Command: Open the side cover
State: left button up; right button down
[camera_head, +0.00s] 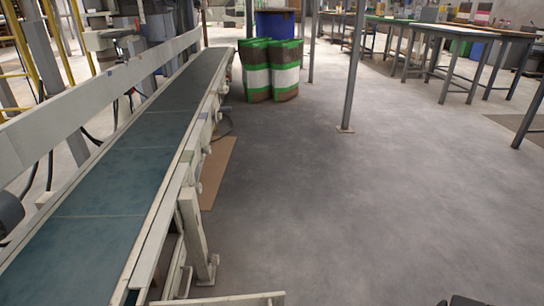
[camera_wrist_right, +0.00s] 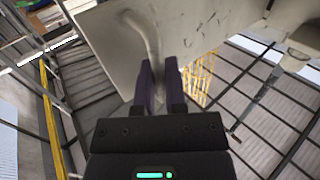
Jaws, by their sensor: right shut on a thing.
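The side cover (camera_wrist_right: 105,40) is a pale, scuffed flat panel in the upper part of the right wrist view. A pale curved bar handle (camera_wrist_right: 143,29) runs along it and down between my fingers. My right gripper (camera_wrist_right: 159,66) has its two dark fingers shut on the lower end of this handle. The exact contact is partly hidden by the fingers. The cover cannot be made out in the head view. My left gripper is not in view.
A long conveyor (camera_head: 110,165) with a green belt runs along the left in the head view. A grey post (camera_head: 352,70) rises from the floor.

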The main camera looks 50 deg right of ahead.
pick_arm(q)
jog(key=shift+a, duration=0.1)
pick_arm(e)
jog(key=c, duration=0.7)
grip_release()
jog(key=shift+c, duration=0.2)
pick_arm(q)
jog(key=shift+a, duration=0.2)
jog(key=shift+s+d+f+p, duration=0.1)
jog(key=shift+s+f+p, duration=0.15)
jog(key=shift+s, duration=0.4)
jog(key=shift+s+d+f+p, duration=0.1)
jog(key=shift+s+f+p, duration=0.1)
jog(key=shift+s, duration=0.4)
pick_arm(e)
jog(key=s+a, duration=0.2)
jog(key=s, duration=0.7)
jog(key=shift+s, duration=0.35)
